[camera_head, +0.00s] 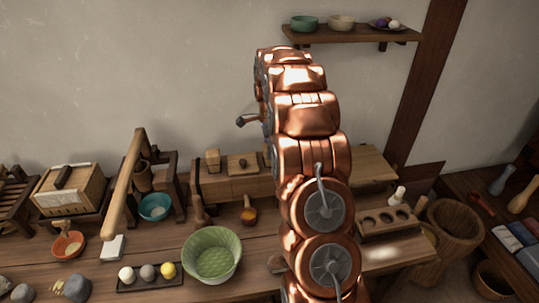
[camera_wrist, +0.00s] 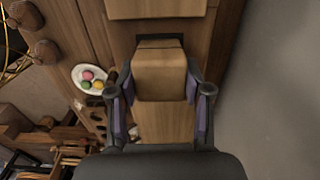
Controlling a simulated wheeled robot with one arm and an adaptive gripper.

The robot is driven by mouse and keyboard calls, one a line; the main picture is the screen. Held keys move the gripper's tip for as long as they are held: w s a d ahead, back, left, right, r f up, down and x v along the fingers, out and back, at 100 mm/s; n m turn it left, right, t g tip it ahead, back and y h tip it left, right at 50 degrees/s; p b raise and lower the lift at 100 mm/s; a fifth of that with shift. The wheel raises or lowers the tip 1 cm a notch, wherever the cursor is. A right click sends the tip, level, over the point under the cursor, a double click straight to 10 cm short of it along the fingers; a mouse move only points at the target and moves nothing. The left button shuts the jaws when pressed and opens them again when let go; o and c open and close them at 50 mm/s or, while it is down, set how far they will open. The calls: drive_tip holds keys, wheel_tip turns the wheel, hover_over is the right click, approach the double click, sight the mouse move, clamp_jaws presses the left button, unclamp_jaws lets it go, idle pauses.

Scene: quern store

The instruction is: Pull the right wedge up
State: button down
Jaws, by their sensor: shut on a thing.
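In the wrist view, my gripper (camera_wrist: 160,92) is shut on a light brown wooden wedge (camera_wrist: 160,72), with one dark, purple-padded finger on each side of it. A dark slot (camera_wrist: 160,43) in the wood shows right behind the wedge's far end. I cannot tell how deep the wedge sits in it. In the head view, my copper arm hides the gripper and this wedge. Another small wooden block, seemingly the left wedge (camera_head: 212,160), stands up from the left part of a wooden box (camera_head: 225,187) on the bench.
A green bowl (camera_head: 212,255), a tray of balls (camera_head: 150,282) and a slanting wooden beam (camera_head: 124,185) stand left of my arm. A holed wooden rack (camera_head: 388,219) is to the right. A wall shelf (camera_head: 350,34) with bowls is above. The plaster wall stands behind the bench.

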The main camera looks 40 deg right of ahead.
drive_tip(key=shift+w+r, duration=0.1)
drive_tip(key=shift+r, duration=0.15)
drive_tip(key=c, duration=0.8)
unclamp_jaws()
drive_tip(key=o, duration=0.3)
wheel_tip(320, 180, up, 12)
